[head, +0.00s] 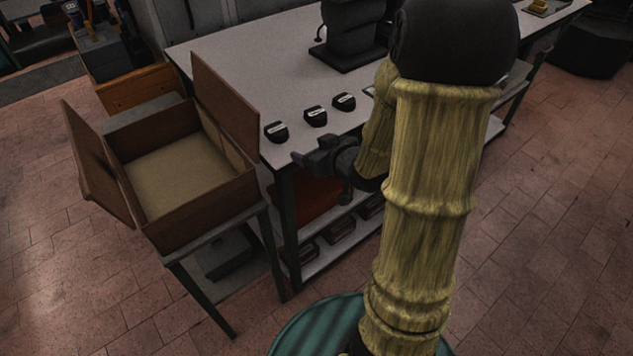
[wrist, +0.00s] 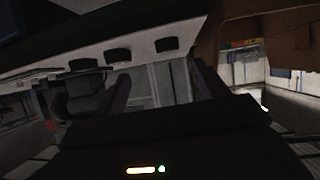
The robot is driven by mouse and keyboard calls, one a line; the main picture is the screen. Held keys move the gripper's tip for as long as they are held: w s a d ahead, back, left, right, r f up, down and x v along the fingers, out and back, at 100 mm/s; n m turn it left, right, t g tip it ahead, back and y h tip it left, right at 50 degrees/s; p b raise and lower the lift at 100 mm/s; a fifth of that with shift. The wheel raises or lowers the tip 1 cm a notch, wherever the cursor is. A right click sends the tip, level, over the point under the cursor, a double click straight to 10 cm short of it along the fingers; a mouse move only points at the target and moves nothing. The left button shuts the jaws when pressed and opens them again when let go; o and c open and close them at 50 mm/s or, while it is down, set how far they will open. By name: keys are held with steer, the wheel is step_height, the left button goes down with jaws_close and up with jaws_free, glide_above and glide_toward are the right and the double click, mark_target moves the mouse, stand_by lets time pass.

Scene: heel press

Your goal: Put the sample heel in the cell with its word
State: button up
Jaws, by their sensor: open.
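Three dark heel pieces with pale labels stand in a row near the edge of the pale table (head: 245,62): a left one (head: 277,132), a middle one (head: 316,117) and a right one (head: 344,102). The label words are too small to read, so I cannot tell which is the sample heel. My gripper (head: 305,160) is open and apart from them, beside the table's front edge. The wrist view shows the row as dark shapes, one of them in the middle (wrist: 117,55). I cannot make out any word-marked cells; my arm hides part of the table.
An open brown box (head: 200,212) with raised flaps sits on a stand left of the table, close to my gripper. A black press-like machine (head: 350,40) stands at the table's back. Shelves with dark items are below. The table's left-back part is clear.

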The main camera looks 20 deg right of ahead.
steer(key=s+a+f+m+g+h, duration=0.1)
steer(key=s+a+g, duration=0.1)
steer(key=s+g, duration=0.2)
steer(key=s+a+f+m+g+h, duration=0.1)
steer(key=s+g, duration=0.4)
steer(key=s, duration=0.6)
steer(key=shift+a+m+h, duration=0.4)
steer(key=shift+a+m, duration=0.1)
steer(key=shift+a, duration=0.45)
steer(key=shift+f, duration=0.1)
steer(key=c, duration=0.5)
steer(key=shift+d, duration=0.25)
steer(key=shift+c, duration=1.4)
